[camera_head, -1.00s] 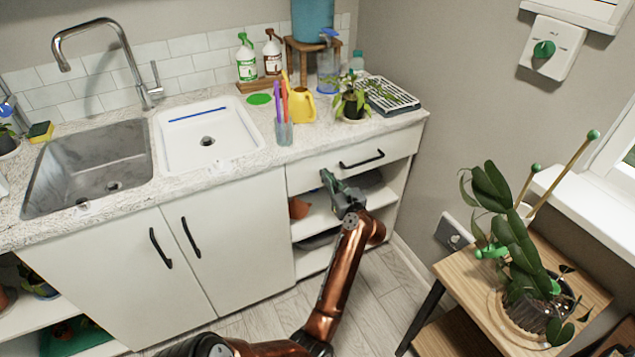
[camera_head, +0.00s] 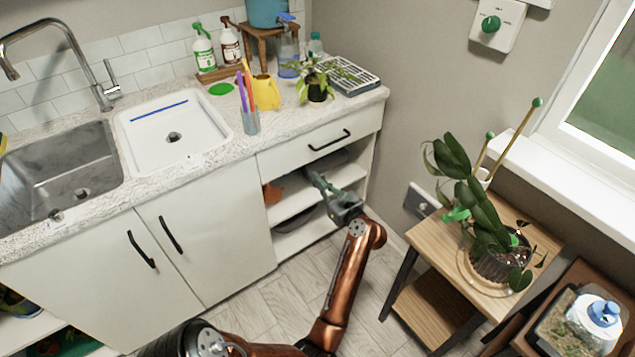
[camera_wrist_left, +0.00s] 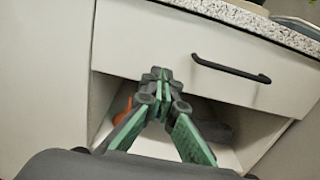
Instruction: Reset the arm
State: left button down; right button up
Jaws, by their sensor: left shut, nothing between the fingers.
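My left gripper (camera_head: 318,180) is in front of the open shelves below the drawer at the counter's right end. Its copper arm comes up from the bottom of the head view. In the left wrist view the gripper (camera_wrist_left: 158,76) has its fingertips together, with nothing between them. It appears in front of the white drawer (camera_wrist_left: 150,40) with its black handle (camera_wrist_left: 232,70). My right gripper is not in view.
An orange-brown pot (camera_head: 271,194) and a dark item sit on the shelves. The counter holds a sink (camera_head: 60,165), a yellow watering can (camera_head: 266,93) and a potted plant (camera_head: 317,90). A wooden plant stand (camera_head: 440,250) is at right. Floor between is clear.

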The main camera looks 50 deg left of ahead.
pick_arm(q)
jog(key=shift+d+f, duration=0.1)
jog(key=shift+d, duration=1)
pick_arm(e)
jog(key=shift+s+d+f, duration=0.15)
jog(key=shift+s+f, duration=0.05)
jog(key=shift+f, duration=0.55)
